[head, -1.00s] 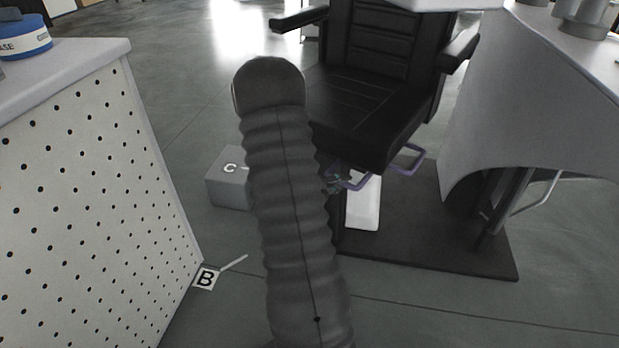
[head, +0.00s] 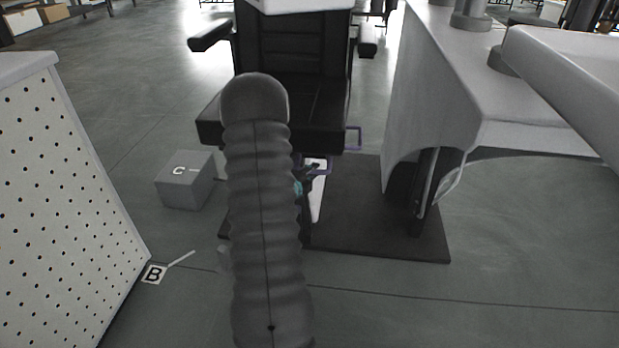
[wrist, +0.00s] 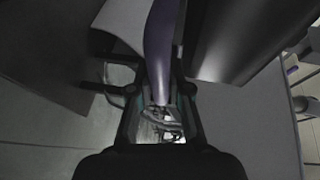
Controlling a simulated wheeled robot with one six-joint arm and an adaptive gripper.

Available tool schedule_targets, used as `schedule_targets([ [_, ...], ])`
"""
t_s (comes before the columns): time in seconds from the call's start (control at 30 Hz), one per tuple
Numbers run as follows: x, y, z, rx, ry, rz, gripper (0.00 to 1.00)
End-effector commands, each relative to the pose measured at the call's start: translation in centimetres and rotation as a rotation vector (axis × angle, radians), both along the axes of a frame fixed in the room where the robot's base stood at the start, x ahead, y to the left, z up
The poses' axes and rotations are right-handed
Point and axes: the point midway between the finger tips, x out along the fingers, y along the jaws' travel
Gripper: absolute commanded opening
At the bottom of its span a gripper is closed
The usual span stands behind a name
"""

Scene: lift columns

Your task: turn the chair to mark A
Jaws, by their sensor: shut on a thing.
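The black chair (head: 320,100) stands ahead in the head view, with its seat front facing me and its lower part partly hidden behind my arm. Purple loop handles (head: 352,139) show under its seat. My gripper (head: 306,182) is low beside the seat's underside, mostly hidden by my arm in the head view. In the wrist view, a purple handle (wrist: 159,45) runs between the fingers of my gripper (wrist: 160,98), which is shut on it. A mark B (head: 153,274) lies on the floor, and a mark C sits on a grey block (head: 187,182). I see no mark A.
A perforated white cabinet (head: 60,190) stands close on the left. A pale counter with a curved panel (head: 430,100) stands on the right, and a white slab (head: 570,80) juts in there. A dark base plate (head: 370,235) lies under the chair. Floor is clear at lower right.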

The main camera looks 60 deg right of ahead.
Motion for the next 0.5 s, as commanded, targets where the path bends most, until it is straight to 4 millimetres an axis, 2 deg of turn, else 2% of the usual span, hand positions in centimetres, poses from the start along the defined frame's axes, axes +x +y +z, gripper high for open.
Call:
schedule_targets([
  [0.5, -0.23, -0.76, -0.02, 0.0, -0.001, -0.001, 0.0],
])
